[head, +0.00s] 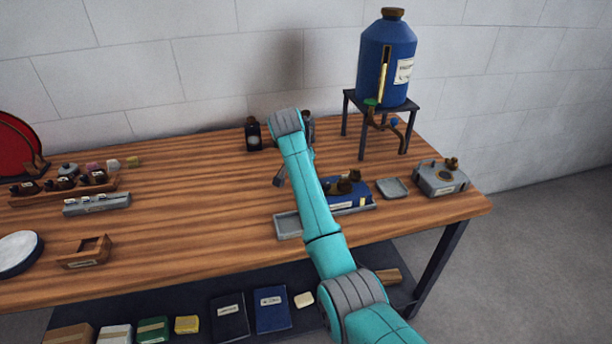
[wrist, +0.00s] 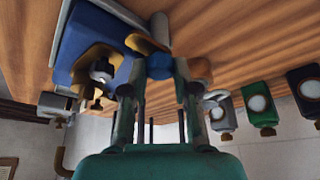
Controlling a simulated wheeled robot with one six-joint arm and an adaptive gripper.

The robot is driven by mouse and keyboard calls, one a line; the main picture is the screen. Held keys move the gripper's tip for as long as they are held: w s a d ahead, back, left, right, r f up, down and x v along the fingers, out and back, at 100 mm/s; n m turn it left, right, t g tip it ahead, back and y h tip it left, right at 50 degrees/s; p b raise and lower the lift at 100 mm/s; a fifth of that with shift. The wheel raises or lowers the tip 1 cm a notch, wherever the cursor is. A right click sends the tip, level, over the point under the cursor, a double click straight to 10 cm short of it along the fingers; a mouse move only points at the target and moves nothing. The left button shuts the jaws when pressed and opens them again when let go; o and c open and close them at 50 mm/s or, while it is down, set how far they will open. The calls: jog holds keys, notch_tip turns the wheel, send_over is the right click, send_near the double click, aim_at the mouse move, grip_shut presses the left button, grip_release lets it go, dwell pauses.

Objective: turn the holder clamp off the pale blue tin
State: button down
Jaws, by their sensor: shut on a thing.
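My gripper (wrist: 158,84) shows in the wrist view, its two fingers close on either side of a small blue round piece (wrist: 160,66). It is shut on this piece. Tan pieces (wrist: 138,43) sit close beside the piece and the fingertips. I cannot tell which of these parts is the holder clamp, or whether the blue piece belongs to the pale blue tin. In the head view my arm hides most of the gripper and its grip; no pale blue tin is clearly seen there.
A blue box with dark and brass fittings (head: 347,194) stands right of my arm, and also in the wrist view (wrist: 88,48). A grey device (head: 440,178) and a blue tank (head: 385,62) on a stand are further right. A black bottle (head: 253,136) stands behind.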

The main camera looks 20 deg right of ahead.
jog(key=c, duration=0.9)
grip_release()
jog(key=v, duration=0.7)
jog(key=shift+s+r, duration=0.1)
jog(key=shift+r, duration=0.15)
